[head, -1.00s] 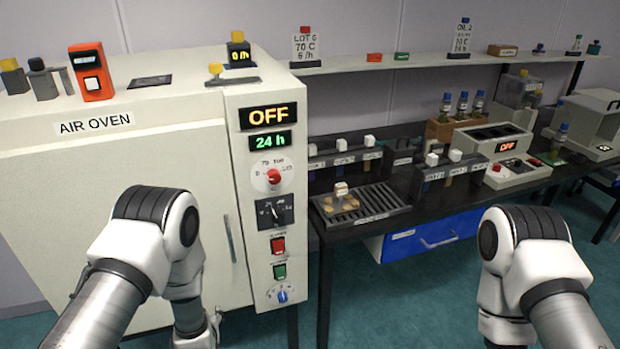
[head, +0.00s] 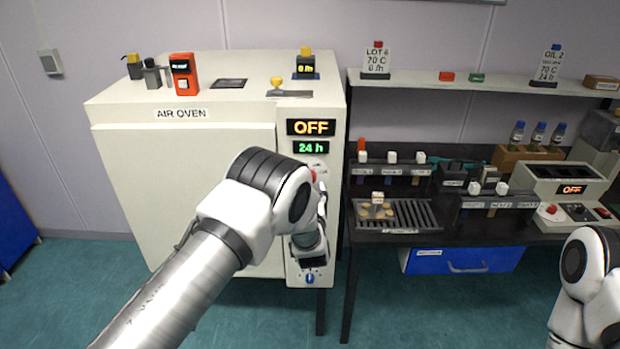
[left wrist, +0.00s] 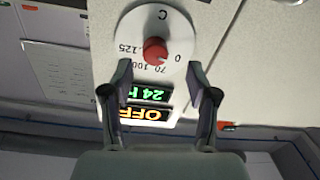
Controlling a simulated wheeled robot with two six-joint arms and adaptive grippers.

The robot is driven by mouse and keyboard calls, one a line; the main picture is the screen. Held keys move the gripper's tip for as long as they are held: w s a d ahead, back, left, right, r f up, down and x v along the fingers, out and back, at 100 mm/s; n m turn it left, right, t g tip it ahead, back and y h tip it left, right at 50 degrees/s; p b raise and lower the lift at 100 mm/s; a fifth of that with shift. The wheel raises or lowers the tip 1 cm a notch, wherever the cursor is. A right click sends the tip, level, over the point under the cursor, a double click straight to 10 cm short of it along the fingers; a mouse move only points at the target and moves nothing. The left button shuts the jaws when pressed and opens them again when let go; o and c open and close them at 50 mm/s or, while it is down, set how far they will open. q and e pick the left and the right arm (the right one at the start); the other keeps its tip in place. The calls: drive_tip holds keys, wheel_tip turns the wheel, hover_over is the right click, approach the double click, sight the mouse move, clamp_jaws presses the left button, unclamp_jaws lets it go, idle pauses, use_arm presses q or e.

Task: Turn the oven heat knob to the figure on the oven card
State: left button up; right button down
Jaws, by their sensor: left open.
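The oven heat knob is a red knob (left wrist: 155,50) on a round white dial marked 0, 70, 100 and 125. The left wrist view shows it upside down. I cannot tell its pointer setting surely. My left gripper (left wrist: 160,74) is open, its fingers apart and framing the lower part of the dial, not closed on the knob. In the head view my left arm hides most of the dial. The air oven (head: 185,170) display reads OFF (head: 311,127), with 24 h below. A card on the shelf (head: 377,61) reads LOT 6, 70 C. My right gripper is out of view.
Another card (head: 549,66) reads OIL 2, 70 C, 24 h. A blue knob (head: 310,279) sits low on the oven panel. The black bench (head: 375,250) with racks and a slotted tray (head: 425,214) stands close to the right of the panel.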

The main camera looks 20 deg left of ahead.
use_arm(q)
drive_tip(key=x, duration=0.2)
drive_tip(key=p+x, duration=0.1)
drive_tip(key=x, duration=0.2)
drive_tip(key=shift+d+r, duration=0.1)
drive_tip(key=shift+d, duration=0.2)
clamp_jaws()
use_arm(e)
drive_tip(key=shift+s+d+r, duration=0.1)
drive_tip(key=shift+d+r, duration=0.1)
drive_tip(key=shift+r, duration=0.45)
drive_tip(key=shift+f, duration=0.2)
use_arm(q)
drive_tip(key=shift+r+m+b, duration=0.1)
drive_tip(key=shift+m+b, duration=4.65)
drive_tip(key=shift+m, duration=0.35)
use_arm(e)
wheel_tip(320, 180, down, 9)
